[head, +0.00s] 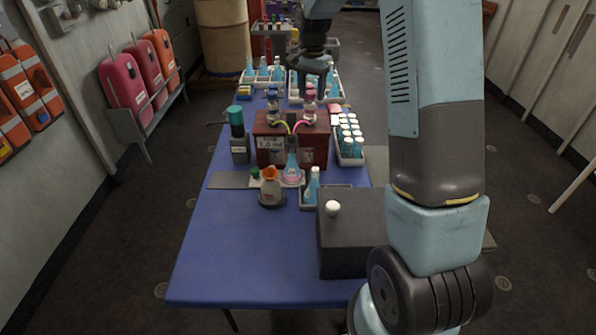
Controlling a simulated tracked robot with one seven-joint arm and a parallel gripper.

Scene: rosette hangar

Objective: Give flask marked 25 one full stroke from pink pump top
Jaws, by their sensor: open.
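A dark red box (275,140) with a white label stands mid-table and carries two pump bottles. The right pump has a pink top (309,94) and a pink spout tube; the left pump (273,105) has a dark top and a yellow-green tube. A conical flask with blue liquid (292,163) stands in front of the box, below the two spouts. Another flask (313,186) stands in a grey tray to its right. I cannot read a 25 on either. My gripper (327,86) is open, pointing down behind the pumps, near the rear racks; its fingertips are small and unclear.
A white rack of capped bottles (358,150) stands right of the box. A grey-black block with a white knob (340,245), an orange-topped beaker (270,187) and a teal-topped bottle (238,135) are nearby. The blue table's (240,255) front left is clear.

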